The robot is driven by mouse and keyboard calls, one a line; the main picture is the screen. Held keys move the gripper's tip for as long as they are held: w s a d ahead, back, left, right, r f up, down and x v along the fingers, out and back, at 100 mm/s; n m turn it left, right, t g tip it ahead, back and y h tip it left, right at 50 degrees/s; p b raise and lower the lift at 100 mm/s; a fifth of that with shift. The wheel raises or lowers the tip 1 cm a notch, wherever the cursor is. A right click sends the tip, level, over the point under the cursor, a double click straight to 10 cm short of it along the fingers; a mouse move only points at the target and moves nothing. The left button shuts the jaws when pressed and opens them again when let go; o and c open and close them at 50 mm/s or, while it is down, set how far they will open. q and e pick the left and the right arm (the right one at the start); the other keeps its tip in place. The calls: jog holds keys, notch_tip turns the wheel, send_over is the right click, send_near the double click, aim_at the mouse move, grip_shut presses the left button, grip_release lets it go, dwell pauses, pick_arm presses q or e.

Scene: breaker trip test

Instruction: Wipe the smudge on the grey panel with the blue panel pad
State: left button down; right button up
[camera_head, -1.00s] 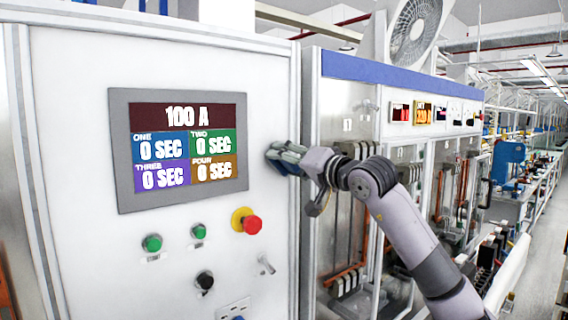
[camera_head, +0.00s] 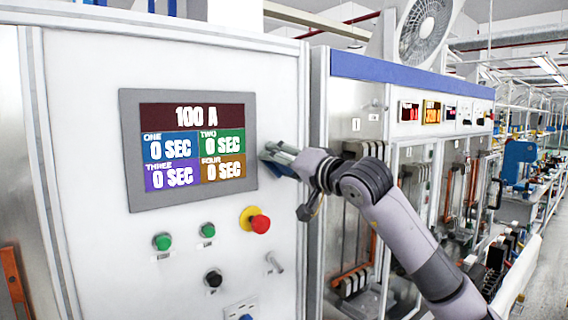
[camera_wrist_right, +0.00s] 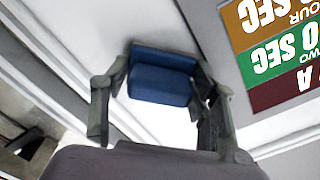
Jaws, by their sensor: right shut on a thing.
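The front panel (camera_head: 90,120) of the cabinet is pale grey-white and upright, with a grey-framed screen (camera_head: 128,150) in it. I cannot make out a smudge on it in either view. My right gripper (camera_head: 277,158) is at the panel's right part, just right of the screen frame. It is shut on the blue pad (camera_wrist_right: 162,78), which shows between its two fingers in the right wrist view. The pad's face toward the panel is hidden, and I cannot tell whether it touches the panel. My left gripper is in neither view.
Below the screen are green buttons (camera_head: 162,241), a black knob (camera_head: 213,278) and a red stop button on a yellow base (camera_head: 258,222), close below my right gripper. More cabinets (camera_head: 345,90) with a fan (camera_head: 425,28) on top stand to the right.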

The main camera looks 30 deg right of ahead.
jog(key=shift+s+f+b, duration=0.15)
jog(key=shift+s+b, duration=0.35)
jog(key=shift+s, duration=0.1)
jog(key=shift+s+d+b, duration=0.2)
jog(key=shift+s+b, duration=0.7)
jog(key=shift+s, duration=1.35)
jog(key=s, duration=0.1)
jog(key=s+b, duration=0.1)
jog(key=s, duration=0.1)
jog(key=shift+d+r, duration=0.15)
jog(key=shift+r, duration=0.05)
